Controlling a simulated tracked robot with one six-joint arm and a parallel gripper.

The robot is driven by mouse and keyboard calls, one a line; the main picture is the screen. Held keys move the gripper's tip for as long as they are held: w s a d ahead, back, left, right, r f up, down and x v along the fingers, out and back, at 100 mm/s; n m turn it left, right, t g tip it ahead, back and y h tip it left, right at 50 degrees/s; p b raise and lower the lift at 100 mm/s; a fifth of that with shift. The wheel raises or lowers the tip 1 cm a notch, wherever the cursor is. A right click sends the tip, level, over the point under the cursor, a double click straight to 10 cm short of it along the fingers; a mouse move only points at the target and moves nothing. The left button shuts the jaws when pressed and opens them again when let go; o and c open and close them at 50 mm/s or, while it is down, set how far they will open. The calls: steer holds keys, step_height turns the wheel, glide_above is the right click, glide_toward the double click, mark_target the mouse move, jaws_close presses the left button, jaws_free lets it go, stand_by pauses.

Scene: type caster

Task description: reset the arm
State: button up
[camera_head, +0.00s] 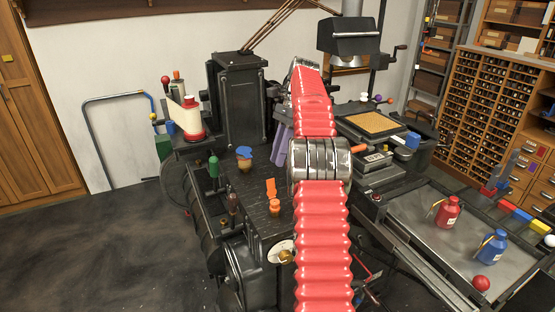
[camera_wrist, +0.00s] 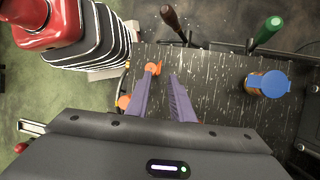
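My gripper (camera_wrist: 161,76) has two purple fingers, which stand apart with bare dark table top showing between them. It is open and holds nothing. It is above the dark work table (camera_wrist: 215,75), pointing down. In the head view my gripper (camera_head: 280,158) is partly hidden behind my red, ribbed arm, which is raised and bent over the table. An orange piece (camera_wrist: 153,68) shows right beside the left fingertip in the wrist view; I cannot tell whether they touch.
A blue-capped jar (camera_head: 244,158), a green-handled tool (camera_head: 213,167) and an orange-topped piece (camera_head: 271,188) stand on the table. A black column (camera_head: 240,100) rises behind. Red (camera_head: 447,212) and blue (camera_head: 493,247) bottles stand on the right tray. Open floor lies left.

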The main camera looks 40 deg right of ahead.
stand_by(0.6)
steer(key=s+a+r+n+t+h, duration=0.1)
steer(key=s+a+r+n, duration=0.15)
steer(key=a, duration=0.55)
steer(key=s+a+r+n+h, duration=0.1)
steer(key=a+r+n, duration=0.25)
steer(key=a, duration=0.35)
steer(key=s+a+r+n+t+h, duration=0.1)
steer(key=a+r+n, duration=0.25)
steer(key=a, duration=0.45)
steer(key=s+a+f+n+t+h, duration=0.1)
steer(key=s+a+f+n+t, duration=0.1)
steer(key=s+a+f+n, duration=0.3)
steer(key=s+a+f+n+t, duration=0.2)
steer(key=s+a+f+n, duration=0.3)
steer(key=s+a, duration=0.5)
steer(key=s+n, duration=0.2)
steer(key=s, duration=0.2)
steer(key=shift+f+h, duration=0.4)
steer(key=shift+s, duration=0.1)
